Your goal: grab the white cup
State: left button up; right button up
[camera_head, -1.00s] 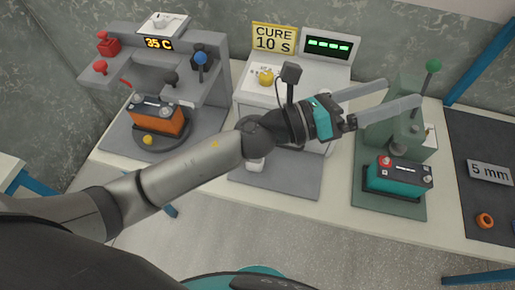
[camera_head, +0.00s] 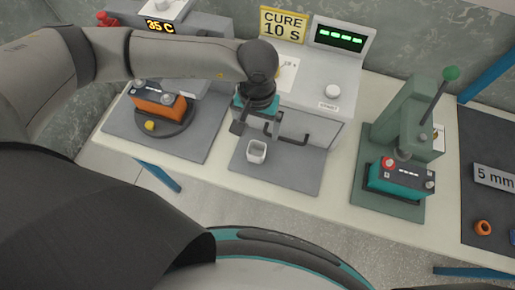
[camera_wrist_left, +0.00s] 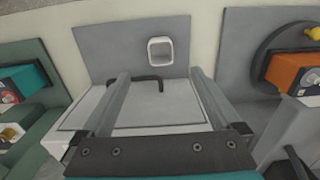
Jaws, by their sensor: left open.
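The white cup (camera_head: 256,152) is a small, square-rimmed, open-topped cup standing on the grey mat (camera_head: 300,174) in front of the cure machine. It also shows in the left wrist view (camera_wrist_left: 160,50), just beyond my fingertips and between their lines, nearer the right finger. My left gripper (camera_head: 255,125) points down just behind the cup, close to the machine's front. In the left wrist view its two fingers (camera_wrist_left: 160,75) are wide apart with nothing held between them. My right gripper is not in view.
The cure machine (camera_head: 318,100) has a dark bar handle (camera_wrist_left: 148,84) beside my fingers. An orange battery (camera_head: 158,103) on a round turntable stands left. A green press (camera_head: 400,125) with a teal battery (camera_head: 400,180) stands right. The mat around the cup is clear.

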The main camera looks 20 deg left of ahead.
pick_arm(q)
send_over(257, 155)
notch_tip(257, 155, down, 8)
jog(key=shift+f, duration=2.55)
jog(key=shift+c, duration=0.3)
jog(key=c, duration=1.4)
